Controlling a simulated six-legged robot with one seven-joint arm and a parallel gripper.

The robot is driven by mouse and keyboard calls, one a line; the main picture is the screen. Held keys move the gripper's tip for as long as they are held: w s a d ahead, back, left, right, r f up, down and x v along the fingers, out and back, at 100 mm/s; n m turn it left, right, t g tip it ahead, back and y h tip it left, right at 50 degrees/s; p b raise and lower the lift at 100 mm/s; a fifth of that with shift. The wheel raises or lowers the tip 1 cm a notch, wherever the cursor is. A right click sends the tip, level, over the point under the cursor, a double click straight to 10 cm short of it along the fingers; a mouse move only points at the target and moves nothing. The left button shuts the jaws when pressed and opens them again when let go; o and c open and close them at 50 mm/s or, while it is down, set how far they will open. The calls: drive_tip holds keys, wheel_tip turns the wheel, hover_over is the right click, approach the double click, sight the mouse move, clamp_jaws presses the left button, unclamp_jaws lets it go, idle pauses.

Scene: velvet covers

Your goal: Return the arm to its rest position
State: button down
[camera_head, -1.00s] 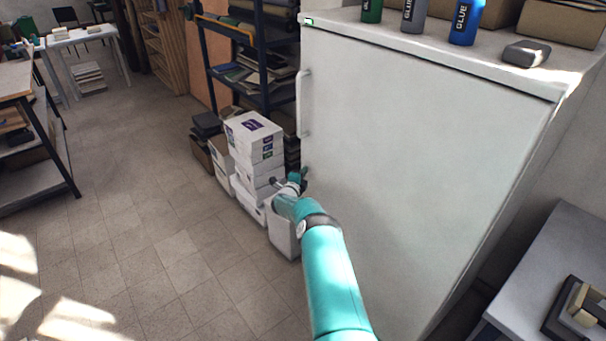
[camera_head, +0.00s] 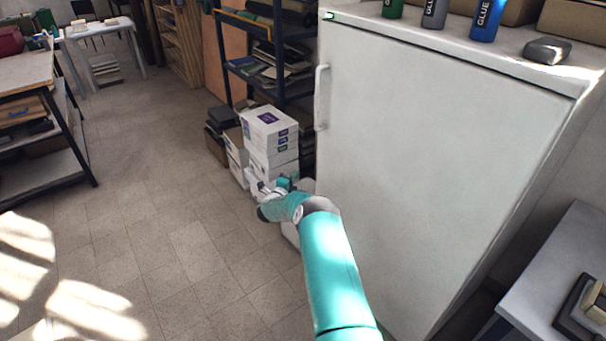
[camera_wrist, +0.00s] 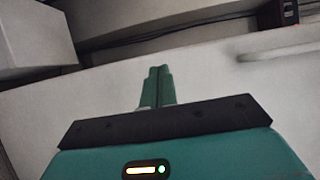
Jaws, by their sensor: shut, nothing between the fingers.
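My teal arm reaches out from the bottom of the head view and bends at its far end, in front of the white cabinet (camera_head: 430,140). My gripper (camera_wrist: 158,72) shows in the wrist view with its two green fingers together and nothing between them. In the head view the gripper is small and partly hidden by my own wrist, near the stacked white boxes (camera_head: 270,150). I cannot tell there whether it touches anything. A pale flat surface fills much of the wrist view behind the fingers.
The white cabinet with its upright handle (camera_head: 321,97) stands close on the right of my arm. Glue bottles (camera_head: 487,18) and a grey block (camera_head: 547,50) stand on its top. A table (camera_head: 565,265) is at lower right. The tiled floor (camera_head: 150,230) on the left is clear.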

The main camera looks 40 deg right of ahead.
drive_tip(key=w+a+r+n+t+y, duration=0.3)
drive_tip(key=w+a+r+n+y, duration=0.15)
drive_tip(key=a+r, duration=0.5)
drive_tip(key=w+a+r+n+t+y, duration=0.3)
drive_tip(key=w+a+r+n, duration=0.25)
drive_tip(key=a+r, duration=0.4)
drive_tip(key=s+a+r+n+y, duration=0.3)
drive_tip(key=s+a+r+n, duration=0.15)
drive_tip(key=a+r, duration=0.3)
drive_tip(key=s+a+r+n+y, duration=0.4)
drive_tip(key=a+r+n, duration=0.15)
drive_tip(key=r, duration=0.35)
drive_tip(key=s+a+r+n+g+y, duration=0.1)
drive_tip(key=s+a+r+n+g, duration=0.2)
drive_tip(key=s, duration=0.7)
drive_tip(key=s+a+r+n+g+y, duration=0.1)
drive_tip(key=s+a+r+n, duration=0.3)
drive_tip(key=s, duration=0.6)
drive_tip(key=s+a+f+n+g, duration=0.1)
drive_tip(key=s+f+g, duration=0.1)
drive_tip(key=s, duration=1.2)
drive_tip(key=s+a+f+n+g, duration=0.1)
drive_tip(key=s+f, duration=0.3)
drive_tip(key=s, duration=1)
drive_tip(key=shift+f+n+g+h, duration=0.25)
drive_tip(key=shift+n+g+h, duration=0.1)
drive_tip(key=shift+n+g, duration=0.45)
